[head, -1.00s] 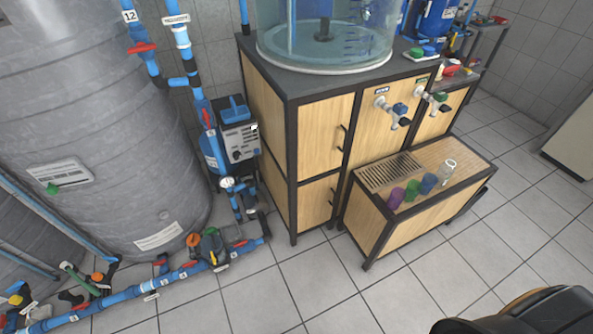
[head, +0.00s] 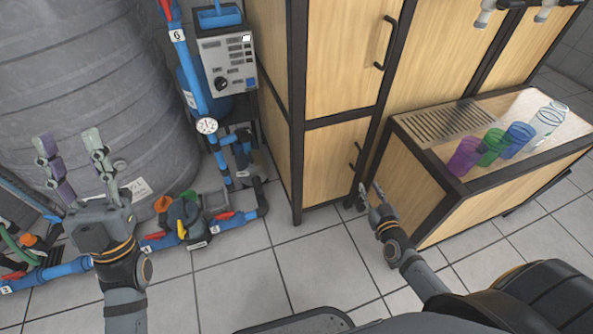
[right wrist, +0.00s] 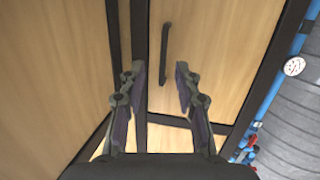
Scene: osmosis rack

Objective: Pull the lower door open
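The lower door (head: 328,165) is a light wood panel in a dark frame, at the foot of the cabinet. It looks closed. Its dark handle (head: 356,158) is on its right edge. My right gripper (head: 371,190) is just below and in front of that handle, apart from it. In the right wrist view my right gripper (right wrist: 160,85) is open and empty. A dark upright handle (right wrist: 165,52) shows beyond and between its fingers; I cannot tell which door it belongs to. My left gripper (head: 72,150) is open and empty in front of the grey tank.
The upper door (head: 335,55) with its handle (head: 385,42) is above. A low wooden bench (head: 420,195) with a grate and several coloured cups stands close right of my right gripper. Blue pipes (head: 60,272) and a grey tank (head: 80,70) are left. Tiled floor (head: 245,285) is free in front.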

